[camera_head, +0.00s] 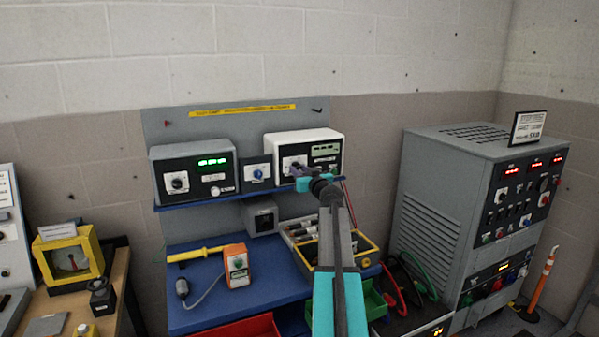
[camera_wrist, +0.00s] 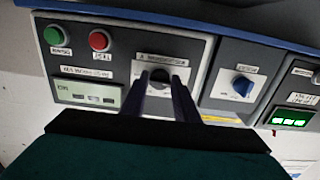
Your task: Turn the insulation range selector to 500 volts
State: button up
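The insulation tester (camera_head: 325,147) is a white-cased unit with a black panel on the right of the blue shelf. In the wrist view its panel (camera_wrist: 75,72) is upside down, with a green button, a red button and a grey display. The range selector (camera_wrist: 160,75) is a dark knob on a white plate. My gripper (camera_wrist: 160,80) is open, its two dark fingers either side of the knob; I cannot tell whether they touch it. In the head view my gripper (camera_head: 298,172) is in front of the panel's left part. The knob's setting is unreadable.
A small box with a blue knob (camera_head: 257,173) and a grey unit with green digits (camera_head: 195,172) stand left of the tester. Below are an orange meter (camera_head: 236,265) and a yellow-edged tray (camera_head: 368,248). A large grey cabinet (camera_head: 430,211) stands right.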

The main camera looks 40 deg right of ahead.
jog(key=c, duration=0.5)
